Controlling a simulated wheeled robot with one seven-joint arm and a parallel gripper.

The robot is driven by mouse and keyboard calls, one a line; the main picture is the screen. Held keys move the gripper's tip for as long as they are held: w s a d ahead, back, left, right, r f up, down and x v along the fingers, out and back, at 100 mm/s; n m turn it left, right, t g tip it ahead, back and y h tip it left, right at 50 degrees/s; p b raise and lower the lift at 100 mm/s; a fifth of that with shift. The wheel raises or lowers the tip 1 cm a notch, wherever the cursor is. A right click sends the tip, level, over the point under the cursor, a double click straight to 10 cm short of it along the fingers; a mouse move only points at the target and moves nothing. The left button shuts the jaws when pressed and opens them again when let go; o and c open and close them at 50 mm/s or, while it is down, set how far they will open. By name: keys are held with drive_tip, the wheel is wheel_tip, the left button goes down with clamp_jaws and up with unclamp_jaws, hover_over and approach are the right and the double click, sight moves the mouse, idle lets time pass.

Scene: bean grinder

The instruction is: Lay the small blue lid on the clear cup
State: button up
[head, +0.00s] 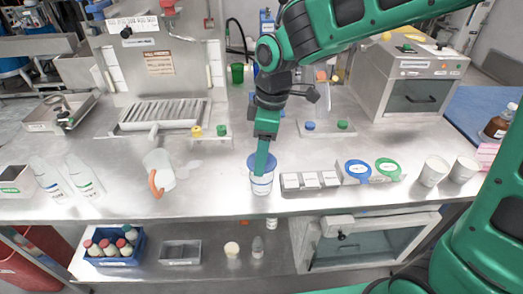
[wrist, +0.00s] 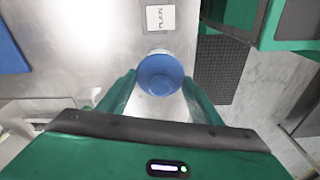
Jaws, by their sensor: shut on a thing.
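The clear cup (head: 261,186) stands upright near the front edge of the counter, with blue print on its side. My gripper (head: 262,171) points down over its mouth. In the wrist view, the small blue lid (wrist: 160,74) is a round blue disc between my two fingertips, and my gripper (wrist: 161,80) is shut on it. The lid also shows in the head view as blue at the cup's top (head: 252,162), partly hidden by my finger. The lid is at the cup's mouth; I cannot tell whether it rests on the rim.
A grey block (head: 309,182) with white labels sits close right of the cup, beside a holder with a blue ring (head: 358,169) and a green ring (head: 388,167). A pitcher (head: 160,168) with an orange handle stands left. White cups (head: 434,171) stand farther right.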

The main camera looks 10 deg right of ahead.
drive_tip(key=shift+f, duration=0.7)
idle(1.0)
idle(0.4)
drive_tip(key=o, duration=1.6)
drive_tip(key=shift+r, duration=3)
